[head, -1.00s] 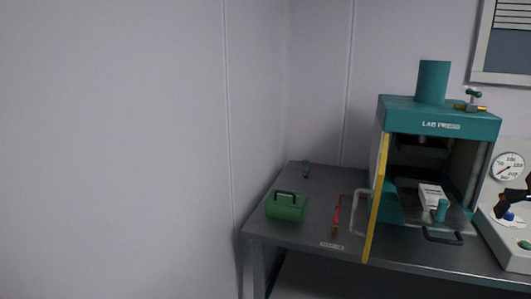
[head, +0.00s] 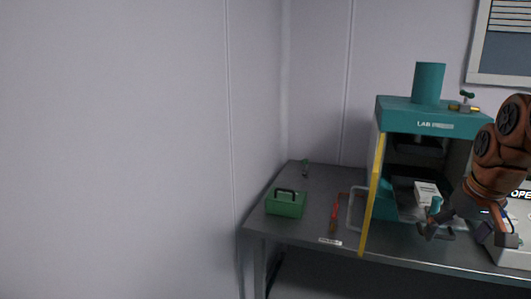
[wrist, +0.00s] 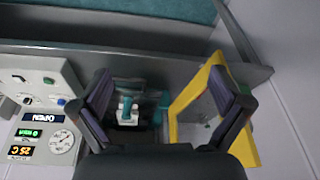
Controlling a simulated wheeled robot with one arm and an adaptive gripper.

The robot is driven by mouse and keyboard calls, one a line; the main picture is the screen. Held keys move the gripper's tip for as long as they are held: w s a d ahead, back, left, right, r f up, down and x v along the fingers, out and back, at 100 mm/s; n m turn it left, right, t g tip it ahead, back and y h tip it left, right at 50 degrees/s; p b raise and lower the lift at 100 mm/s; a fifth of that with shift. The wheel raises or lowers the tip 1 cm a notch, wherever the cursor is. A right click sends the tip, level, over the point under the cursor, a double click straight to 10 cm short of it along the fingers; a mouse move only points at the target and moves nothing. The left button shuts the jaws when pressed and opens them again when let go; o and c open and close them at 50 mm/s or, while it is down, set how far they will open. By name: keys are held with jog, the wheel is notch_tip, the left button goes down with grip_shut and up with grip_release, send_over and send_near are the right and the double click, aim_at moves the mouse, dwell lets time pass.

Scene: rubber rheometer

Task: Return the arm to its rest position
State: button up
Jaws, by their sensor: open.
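My gripper (head: 468,232) is open and empty at the right of the head view, in front of the lab press. My orange-brown arm links show above it and hide part of the press's right side. In the wrist view my gripper (wrist: 165,115) has its two dark fingers spread wide, with nothing between them. Through the gap show the teal press interior and a white block with a teal part (wrist: 127,108), at a distance from the fingers.
The teal lab press (head: 425,118) stands on a dark bench (head: 315,188), its yellow-edged door (head: 372,195) open. A green box (head: 286,204) and a red-handled tool (head: 335,213) lie to its left. A white control unit (wrist: 38,118) with a gauge stands beside the press. The left wall is bare.

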jog(key=s+a+f+n+g+p, duration=0.1)
jog(key=s+a+f, duration=0.2)
jog(key=s+a, duration=0.3)
jog(key=s+a+f+n+g, duration=0.1)
jog(key=s+a+f, duration=0.3)
jog(key=a, duration=0.4)
jog(key=s+a+f+g, duration=0.1)
jog(key=s+a+f, duration=0.1)
jog(key=s, duration=0.3)
jog(key=s+a+f+g, duration=0.1)
jog(key=s+f, duration=0.2)
jog(key=s, duration=0.2)
jog(key=s+a+f+g+p, duration=0.1)
jog(key=s+a+f, duration=0.1)
jog(key=s, duration=0.3)
jog(key=shift+a+f+m, duration=0.3)
jog(key=shift+f, duration=0.2)
jog(key=shift+d, duration=0.15)
